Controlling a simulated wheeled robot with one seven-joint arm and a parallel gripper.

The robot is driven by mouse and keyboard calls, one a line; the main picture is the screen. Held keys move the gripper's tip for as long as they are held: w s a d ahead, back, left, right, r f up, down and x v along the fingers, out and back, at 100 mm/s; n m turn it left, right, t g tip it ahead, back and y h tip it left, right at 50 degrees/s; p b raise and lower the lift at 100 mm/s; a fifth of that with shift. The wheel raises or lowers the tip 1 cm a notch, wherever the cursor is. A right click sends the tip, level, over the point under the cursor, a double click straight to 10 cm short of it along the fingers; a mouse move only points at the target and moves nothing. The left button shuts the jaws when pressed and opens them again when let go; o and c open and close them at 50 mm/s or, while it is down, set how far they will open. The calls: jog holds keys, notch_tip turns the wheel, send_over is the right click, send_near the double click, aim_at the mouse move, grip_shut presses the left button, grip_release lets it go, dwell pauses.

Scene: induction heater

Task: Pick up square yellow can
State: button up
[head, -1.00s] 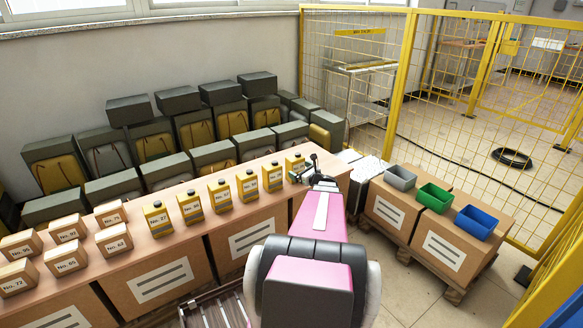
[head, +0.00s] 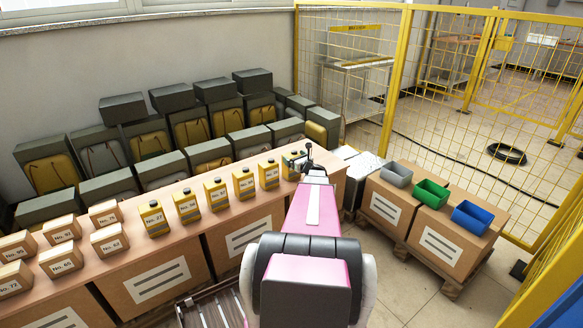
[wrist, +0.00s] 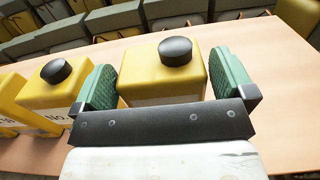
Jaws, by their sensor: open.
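A row of square yellow cans with black caps stands along the table, one of them being the can marked No. 27 (head: 154,218). The can at the right end of the row (head: 288,165) is partly hidden by my gripper (head: 304,163). In the wrist view that can (wrist: 160,72) stands between the two green-padded fingers of my gripper (wrist: 166,82). A neighbouring yellow can (wrist: 52,88) stands just left of the left finger.
Small wooden blocks (head: 60,260) with number labels stand at the table's left. Dark cases (head: 170,175) are stacked behind. Grey, green (head: 431,191) and blue (head: 471,217) bins sit on boxes at the right, before a yellow mesh fence. The tabletop right of the end can is bare.

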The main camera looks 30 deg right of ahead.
jog(key=w, duration=0.2)
jog(key=shift+w+a, duration=0.15)
jog(key=shift+w, duration=0.2)
jog(key=c, duration=1.4)
jog(key=shift+r, duration=0.15)
